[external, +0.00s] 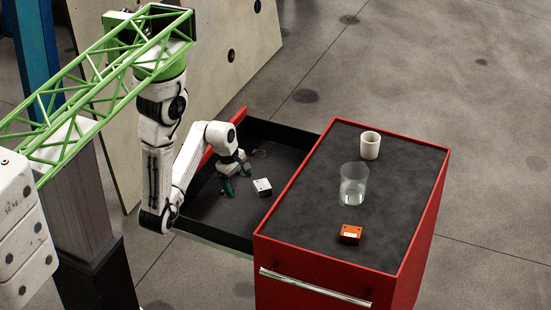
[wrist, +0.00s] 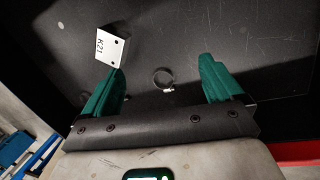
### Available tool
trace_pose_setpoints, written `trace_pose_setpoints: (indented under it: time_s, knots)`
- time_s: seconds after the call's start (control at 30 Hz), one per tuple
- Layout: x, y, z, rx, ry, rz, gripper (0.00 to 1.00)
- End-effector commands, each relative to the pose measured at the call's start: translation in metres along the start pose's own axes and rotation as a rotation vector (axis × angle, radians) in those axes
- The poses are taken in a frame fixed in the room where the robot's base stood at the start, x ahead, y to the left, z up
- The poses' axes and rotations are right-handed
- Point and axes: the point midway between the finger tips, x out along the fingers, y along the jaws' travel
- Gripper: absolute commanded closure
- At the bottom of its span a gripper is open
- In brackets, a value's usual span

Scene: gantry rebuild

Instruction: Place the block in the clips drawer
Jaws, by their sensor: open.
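A white block (external: 263,187) marked K21 lies on the dark floor of the open drawer (external: 200,203). In the wrist view the block (wrist: 101,47) is just beyond the tip of my left finger, outside the jaws; I cannot tell whether they touch. My gripper (external: 237,180) is open and low inside the drawer, left of the block. In the wrist view nothing is held between the green fingertips of my gripper (wrist: 162,66). A metal hose clip (wrist: 163,79) lies on the drawer floor between and below the fingers.
The red cabinet (external: 310,270) has a dark top carrying a white cup (external: 370,145), a clear glass (external: 353,184) and an orange block (external: 350,234). The drawer's walls surround my gripper. Much of the drawer floor is bare.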

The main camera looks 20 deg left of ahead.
Motion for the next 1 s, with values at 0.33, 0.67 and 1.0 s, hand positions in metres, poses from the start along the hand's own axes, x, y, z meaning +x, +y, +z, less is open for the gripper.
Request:
trace_pose_setpoints:
  time_s: [0.33, 0.67, 1.0]
  knots:
    - [0.004, -0.061, 0.026, 0.888, 0.018, -0.107, 0.07]
    - [0.002, -0.088, 0.046, 1.376, -0.017, -0.155, 0.07]
    - [0.001, -0.089, 0.047, 1.408, -0.02, -0.157, 0.07]
